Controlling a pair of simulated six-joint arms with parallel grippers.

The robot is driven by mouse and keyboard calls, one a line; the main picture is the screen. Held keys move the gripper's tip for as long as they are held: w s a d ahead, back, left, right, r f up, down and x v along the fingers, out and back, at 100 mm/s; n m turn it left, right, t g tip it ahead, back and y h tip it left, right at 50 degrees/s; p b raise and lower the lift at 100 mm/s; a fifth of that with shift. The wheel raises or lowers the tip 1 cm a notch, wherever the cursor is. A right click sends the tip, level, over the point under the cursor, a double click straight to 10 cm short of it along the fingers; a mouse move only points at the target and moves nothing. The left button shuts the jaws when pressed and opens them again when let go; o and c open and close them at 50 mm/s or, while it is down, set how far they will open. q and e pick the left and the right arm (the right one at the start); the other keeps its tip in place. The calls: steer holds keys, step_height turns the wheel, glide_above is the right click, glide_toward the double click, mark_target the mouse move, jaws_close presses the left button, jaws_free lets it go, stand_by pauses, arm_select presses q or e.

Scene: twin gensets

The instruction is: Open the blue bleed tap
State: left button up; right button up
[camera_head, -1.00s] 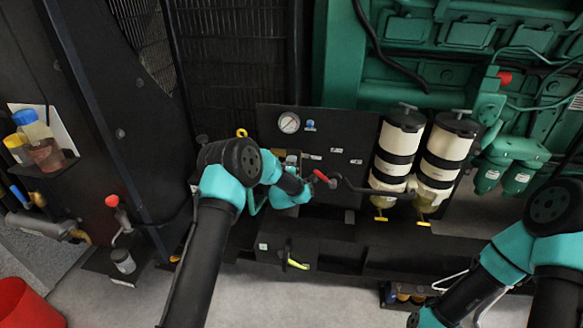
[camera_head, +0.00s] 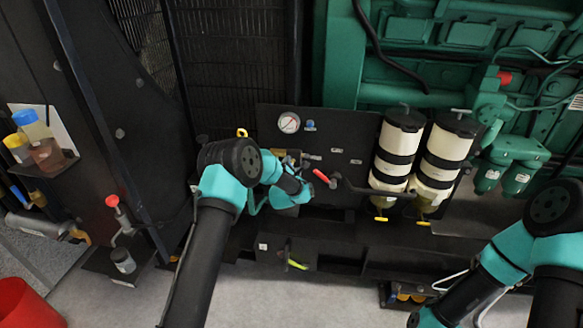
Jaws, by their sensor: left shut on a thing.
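A small blue knob (camera_head: 309,125) sits on the dark panel, just right of the round gauge; I cannot tell whether it is the bleed tap. My left gripper (camera_head: 300,186) is low in front of the panel, below the gauge. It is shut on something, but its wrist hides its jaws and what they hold. A brass fitting (camera_head: 281,154) shows just above the wrist. A red-tipped lever (camera_head: 321,176) is close to the gripper's right side. My right gripper is out of view; only its arm shows at the lower right.
Two white filter canisters (camera_head: 394,160) (camera_head: 441,163) with black bands stand right of the panel. The green engine (camera_head: 430,65) fills the upper right. At left are a red-knobbed lever (camera_head: 113,201), bottles (camera_head: 34,130) on a small shelf and a red bin (camera_head: 25,305).

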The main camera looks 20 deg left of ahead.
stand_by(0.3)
arm_select(q)
steer(key=o, duration=0.8)
steer(key=s+d, duration=0.1)
steer(key=s, duration=1.6)
steer(key=shift+s+d, duration=0.2)
steer(key=shift+d, duration=0.1)
